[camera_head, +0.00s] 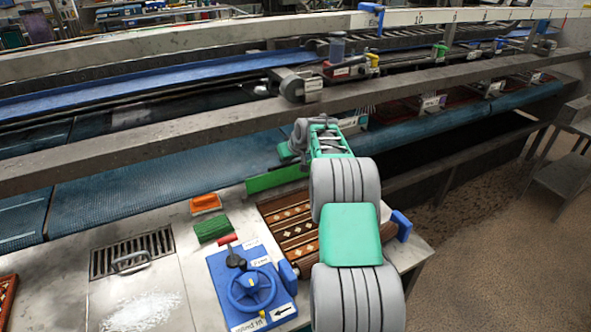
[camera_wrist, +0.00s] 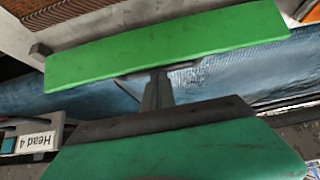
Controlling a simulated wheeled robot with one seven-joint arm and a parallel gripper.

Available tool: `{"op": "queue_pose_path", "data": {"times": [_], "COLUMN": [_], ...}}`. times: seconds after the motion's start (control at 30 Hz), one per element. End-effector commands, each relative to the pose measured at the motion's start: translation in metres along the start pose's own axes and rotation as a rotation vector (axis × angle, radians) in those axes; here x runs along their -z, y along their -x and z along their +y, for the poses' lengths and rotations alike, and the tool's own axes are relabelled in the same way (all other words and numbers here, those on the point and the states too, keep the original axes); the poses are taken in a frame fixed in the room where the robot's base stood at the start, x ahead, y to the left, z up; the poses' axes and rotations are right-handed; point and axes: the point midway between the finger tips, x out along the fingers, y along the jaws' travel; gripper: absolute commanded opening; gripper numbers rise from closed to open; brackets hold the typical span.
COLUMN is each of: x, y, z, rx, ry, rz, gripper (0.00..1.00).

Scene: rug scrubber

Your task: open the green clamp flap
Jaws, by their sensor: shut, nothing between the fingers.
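The green clamp flap (camera_head: 277,179) is a long, flat bright green plate at the back edge of the bench, behind the patterned rug (camera_head: 292,232). In the wrist view the flap (camera_wrist: 165,48) spans the upper part of the picture, tilted slightly. My gripper (camera_wrist: 160,74) is shut and empty, its dark fingers pointing at the flap's lower edge near its middle. I cannot tell whether the tips touch it. In the head view my green hand (camera_head: 289,151) is just beyond the flap, and the fingertips are not clear.
A blue control panel with a handwheel (camera_head: 252,290) stands left of the rug. A green brush (camera_head: 213,229) and an orange brush (camera_head: 205,203) lie on the bench. A blue conveyor belt (camera_head: 150,178) and a long grey beam (camera_head: 130,148) run behind. My arm covers part of the rug.

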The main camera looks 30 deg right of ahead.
Motion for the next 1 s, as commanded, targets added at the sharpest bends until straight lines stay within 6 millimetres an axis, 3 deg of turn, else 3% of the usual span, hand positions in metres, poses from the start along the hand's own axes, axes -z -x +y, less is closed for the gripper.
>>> {"op": "queue_pose_path", "data": {"times": [0.13, 0.23, 0.6, 0.7, 1.0], "x": [0.003, 0.011, 0.036, 0.04, 0.043], "y": [0.005, 0.02, 0.107, 0.122, 0.131], "z": [0.0, -0.002, -0.004, -0.003, -0.004], "rx": [0.0, 0.0, 0.001, 0.002, 0.003], "ry": [0.001, 0.003, 0.005, 0.004, 0.004], "rz": [0.001, 0.004, 0.004, 0.001, 0.0], "gripper": [0.0, 0.0, 0.0, 0.0, 0.0]}}
